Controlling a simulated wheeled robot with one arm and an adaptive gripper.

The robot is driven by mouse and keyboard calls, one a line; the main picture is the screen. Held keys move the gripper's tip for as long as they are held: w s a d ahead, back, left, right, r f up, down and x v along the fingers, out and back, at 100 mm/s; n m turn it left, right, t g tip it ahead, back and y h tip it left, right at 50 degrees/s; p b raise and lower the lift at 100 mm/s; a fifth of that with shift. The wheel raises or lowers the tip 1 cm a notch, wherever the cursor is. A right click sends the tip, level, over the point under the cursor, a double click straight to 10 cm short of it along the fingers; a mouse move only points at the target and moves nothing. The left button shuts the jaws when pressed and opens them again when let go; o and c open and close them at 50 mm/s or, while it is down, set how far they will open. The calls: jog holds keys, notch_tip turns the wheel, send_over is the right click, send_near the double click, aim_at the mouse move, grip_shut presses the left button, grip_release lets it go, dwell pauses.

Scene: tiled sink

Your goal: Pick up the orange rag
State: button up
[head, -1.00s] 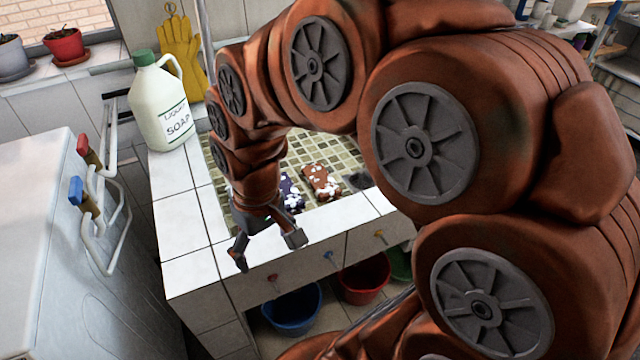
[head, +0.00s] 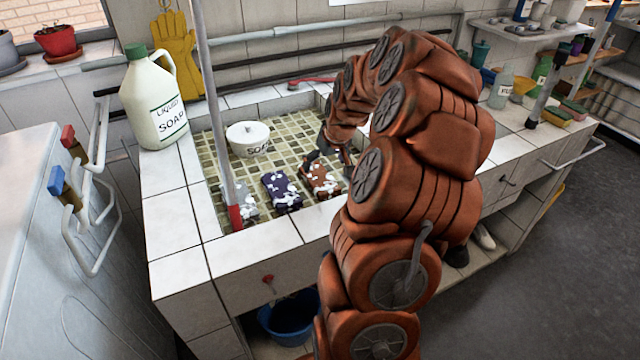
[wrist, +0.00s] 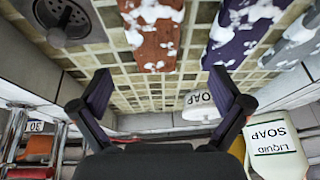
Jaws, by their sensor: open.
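The orange rag (head: 325,179), brown-orange with white foam patches, lies on the tiled sink floor, at the right of a row of rags. In the wrist view the orange rag (wrist: 155,38) shows at top centre, beyond my fingertips. My gripper (head: 328,160) is over the sink by the rag's far side, partly hidden by my arm. In the wrist view my gripper (wrist: 160,88) has its two dark fingers wide apart with nothing between them. The rag appears apart from the fingers.
A purple foamy rag (head: 281,190) and a pale rag (head: 243,203) lie left of it. A white soap tub (head: 248,138) stands behind. A grey pole (head: 215,110) crosses the sink's left. The wrist view shows a drain (wrist: 65,20). Sink walls enclose the area.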

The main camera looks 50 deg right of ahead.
aim_at(321, 178)
jog(key=shift+d+f, duration=0.2)
jog(key=shift+f, duration=0.1)
jog(key=shift+s+p+x, duration=0.15)
jog(key=shift+p+x, duration=0.25)
jog(key=shift+x, duration=1.4)
jog(key=shift+s+p+x, duration=0.1)
jog(key=shift+p+x, duration=0.3)
jog(key=shift+x, duration=1.45)
jog(key=shift+d+f, duration=0.1)
jog(key=shift+d, duration=0.05)
jog(key=shift+c, duration=0.2)
jog(key=c, duration=1.2)
